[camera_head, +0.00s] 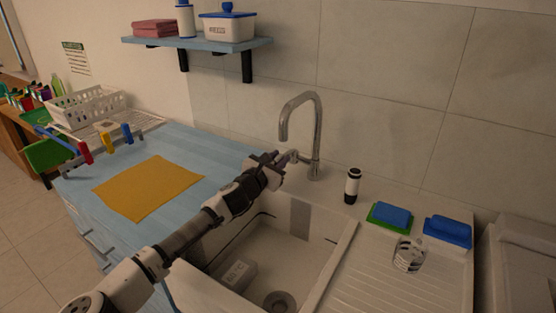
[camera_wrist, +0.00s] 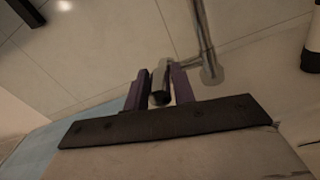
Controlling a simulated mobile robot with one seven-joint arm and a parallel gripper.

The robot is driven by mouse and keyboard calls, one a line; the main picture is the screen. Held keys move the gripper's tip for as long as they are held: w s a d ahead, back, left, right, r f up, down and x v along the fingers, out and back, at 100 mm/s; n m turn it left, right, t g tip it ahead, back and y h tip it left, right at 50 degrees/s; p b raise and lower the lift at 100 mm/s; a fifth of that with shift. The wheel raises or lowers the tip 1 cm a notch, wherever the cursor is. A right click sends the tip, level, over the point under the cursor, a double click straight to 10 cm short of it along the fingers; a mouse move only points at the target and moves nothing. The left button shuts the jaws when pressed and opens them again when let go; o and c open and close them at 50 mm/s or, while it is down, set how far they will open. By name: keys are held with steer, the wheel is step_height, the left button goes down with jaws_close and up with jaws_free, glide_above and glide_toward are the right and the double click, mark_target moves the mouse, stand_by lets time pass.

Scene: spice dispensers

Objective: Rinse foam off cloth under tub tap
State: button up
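The tap (camera_head: 317,130) stands behind the tub (camera_head: 327,245), its curved metal spout over the tub's back edge; I see no water running. My gripper (camera_head: 285,158) is at the tap's side lever. In the wrist view, the purple fingers of my gripper (camera_wrist: 161,90) stand apart on either side of the metal lever (camera_wrist: 160,78). I cannot tell whether they press on it. A flat orange-yellow cloth (camera_head: 148,187) lies on the blue counter left of the tub. No foam can be made out on it.
A pale block with lettering (camera_head: 235,273) lies in the tub near the drain (camera_head: 279,301). Right of the tap are a black-and-white bottle (camera_head: 352,186), blue sponges (camera_head: 447,231) and a wire item (camera_head: 408,256). A shelf (camera_head: 197,43) hangs above. A white basket (camera_head: 88,106) is at left.

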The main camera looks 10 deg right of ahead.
jaws_close()
steer(key=shift+d+r+g+y+p, duration=0.1)
steer(key=shift+r+g+y+p, duration=0.2)
steer(key=shift+r+p, duration=0.5)
steer(key=shift+f, duration=0.3)
steer(key=shift+w+f, duration=0.1)
steer(key=o, duration=0.8)
jaws_free()
steer(key=shift+o, duration=0.2)
